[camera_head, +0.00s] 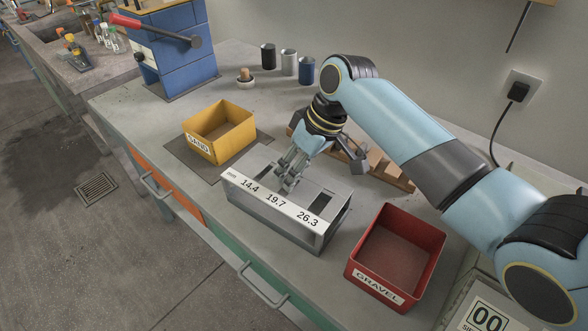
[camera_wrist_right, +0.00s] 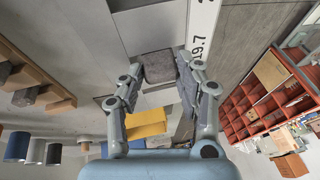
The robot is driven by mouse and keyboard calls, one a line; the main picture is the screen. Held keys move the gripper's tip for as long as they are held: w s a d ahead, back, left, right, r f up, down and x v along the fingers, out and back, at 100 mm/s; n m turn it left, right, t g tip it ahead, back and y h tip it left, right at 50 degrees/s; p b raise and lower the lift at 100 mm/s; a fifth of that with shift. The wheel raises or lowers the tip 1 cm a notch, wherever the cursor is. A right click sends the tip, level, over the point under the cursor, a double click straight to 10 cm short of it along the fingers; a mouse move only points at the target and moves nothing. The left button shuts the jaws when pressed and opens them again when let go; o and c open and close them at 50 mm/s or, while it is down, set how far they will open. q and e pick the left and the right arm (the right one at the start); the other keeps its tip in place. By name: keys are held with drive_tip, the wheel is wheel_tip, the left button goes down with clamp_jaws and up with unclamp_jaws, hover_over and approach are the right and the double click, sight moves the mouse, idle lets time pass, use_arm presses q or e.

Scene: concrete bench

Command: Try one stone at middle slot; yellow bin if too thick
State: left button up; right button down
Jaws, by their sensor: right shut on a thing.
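The grey slot gauge (camera_head: 318,237) stands on the bench, its white strip marked 14.4, 19.7 and 26.3. My right gripper (camera_head: 288,178) points down over its top, near the middle 19.7 slot. In the wrist view the right gripper (camera_wrist_right: 160,72) is shut on a dark grey stone (camera_wrist_right: 158,66), which is at the gauge's top by the 19.7 mark. I cannot tell how far the stone is in the slot. The yellow bin (camera_head: 212,147), labelled SAND, stands left of the gauge; it also shows in the wrist view (camera_wrist_right: 146,124). My left gripper is out of view.
A red bin (camera_head: 362,278) labelled GRAVEL stands right of the gauge. A wooden rack (camera_head: 394,174) lies behind, partly hidden by my right arm; grey stones sit on it in the wrist view. Several cups and a blue press (camera_head: 178,62) stand farther back. The front bench edge runs close by the gauge.

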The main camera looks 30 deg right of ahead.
drive_tip(key=c, duration=0.8)
unclamp_jaws()
drive_tip(key=v, duration=1.2)
drive_tip(key=shift+f, duration=0.1)
